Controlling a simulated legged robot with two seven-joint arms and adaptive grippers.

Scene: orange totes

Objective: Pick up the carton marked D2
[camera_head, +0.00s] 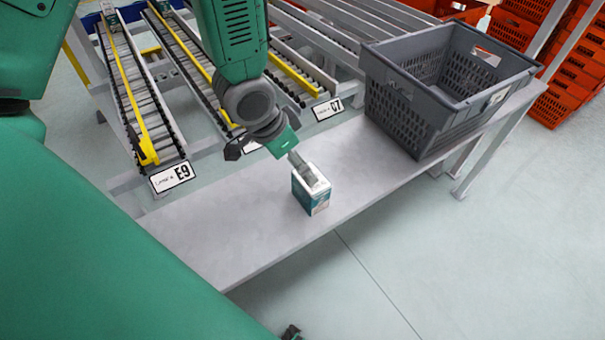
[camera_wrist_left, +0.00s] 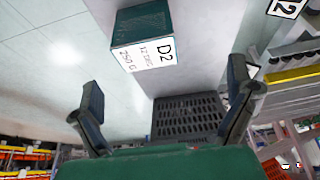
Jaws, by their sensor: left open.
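The carton marked D2 (camera_head: 312,195) stands upright on the grey bench, teal with a white label. In the left wrist view the carton (camera_wrist_left: 144,38) shows its D2 label and lies ahead of the two fingertips, near the top edge. My left gripper (camera_head: 301,168) points down at the carton's top in the head view, its fingers overlapping the top in the picture; I cannot tell whether they touch. In the left wrist view this gripper (camera_wrist_left: 165,92) has its fingers wide apart with nothing between them.
A grey crate (camera_head: 392,108) stands on the bench (camera_head: 235,225) to the right of the carton. Roller lanes with labels E9 (camera_head: 172,177) and Q7 (camera_head: 327,109) end behind the bench. Orange totes (camera_head: 567,85) are stacked at upper right. The bench around the carton is clear.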

